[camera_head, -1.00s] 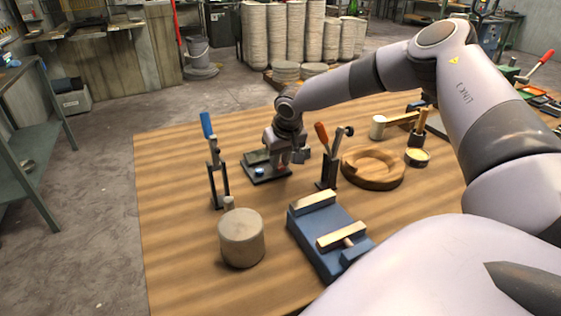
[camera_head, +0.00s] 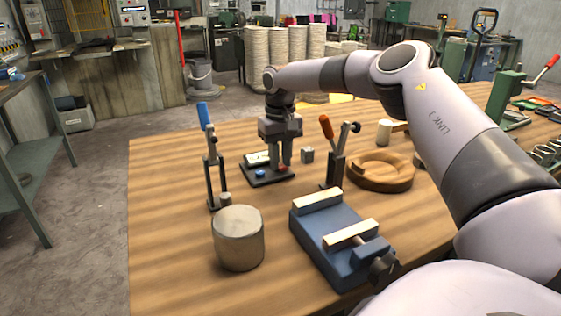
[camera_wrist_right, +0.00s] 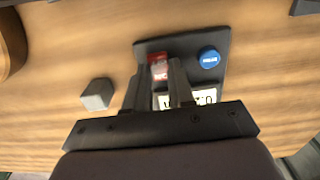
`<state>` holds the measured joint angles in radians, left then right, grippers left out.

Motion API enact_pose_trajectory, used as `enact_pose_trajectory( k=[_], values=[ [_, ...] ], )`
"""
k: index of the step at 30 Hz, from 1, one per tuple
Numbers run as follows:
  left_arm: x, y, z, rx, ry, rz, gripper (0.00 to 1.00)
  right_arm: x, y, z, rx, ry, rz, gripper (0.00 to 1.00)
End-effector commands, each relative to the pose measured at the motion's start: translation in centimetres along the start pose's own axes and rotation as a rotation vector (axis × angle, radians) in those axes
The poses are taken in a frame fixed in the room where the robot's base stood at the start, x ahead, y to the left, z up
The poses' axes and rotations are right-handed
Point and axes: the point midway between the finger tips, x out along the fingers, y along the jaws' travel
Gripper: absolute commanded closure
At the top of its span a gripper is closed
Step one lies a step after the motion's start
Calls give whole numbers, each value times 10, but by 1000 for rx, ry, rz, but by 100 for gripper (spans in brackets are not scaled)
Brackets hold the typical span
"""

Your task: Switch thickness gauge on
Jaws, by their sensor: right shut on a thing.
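The thickness gauge (camera_head: 271,181) is a dark flat plate on the wooden table. It carries a blue button (camera_head: 260,173), a pale display (camera_head: 257,158) and a red switch (camera_head: 283,168). In the right wrist view the gauge's plate (camera_wrist_right: 186,45) shows the blue button (camera_wrist_right: 208,60), the red switch (camera_wrist_right: 158,66) between my fingertips, and the display (camera_wrist_right: 190,99) with dark digits, partly hidden by a finger. My right gripper (camera_head: 281,164) points down over the gauge, its fingers shut on the red switch. My left gripper is not in view.
A small grey block (camera_head: 307,155) stands just right of the gauge. Toggle clamps with blue (camera_head: 204,114) and orange (camera_head: 326,126) handles stand on either side. A grey cylinder (camera_head: 238,238), a blue vise (camera_head: 335,238) and a round wooden piece (camera_head: 383,172) are nearby.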

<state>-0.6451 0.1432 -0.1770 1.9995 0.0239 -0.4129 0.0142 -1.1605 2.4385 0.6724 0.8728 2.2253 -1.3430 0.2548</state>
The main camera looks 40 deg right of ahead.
Motion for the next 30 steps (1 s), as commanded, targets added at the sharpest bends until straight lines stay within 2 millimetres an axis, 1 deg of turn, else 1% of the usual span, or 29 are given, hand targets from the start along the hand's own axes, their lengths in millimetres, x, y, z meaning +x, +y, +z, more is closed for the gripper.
enact_pose_trajectory(
  k=[4,5,6,7,17,20,27,30],
  values=[
    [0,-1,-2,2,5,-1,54,-1,2,0,3,1,3,100],
    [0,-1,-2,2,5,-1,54,-1,2,0,3,2,3,73],
    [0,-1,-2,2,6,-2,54,-1,2,0,3,1,3,60],
    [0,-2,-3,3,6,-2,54,-1,2,0,3,1,3,51],
    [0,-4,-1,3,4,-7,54,-3,0,0,0,2,0,51],
    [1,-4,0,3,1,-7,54,-14,0,-1,0,3,0,51],
    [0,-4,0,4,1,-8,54,-54,0,0,1,4,1,51],
    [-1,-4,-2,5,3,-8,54,-65,1,0,1,2,2,51]
  ],
)
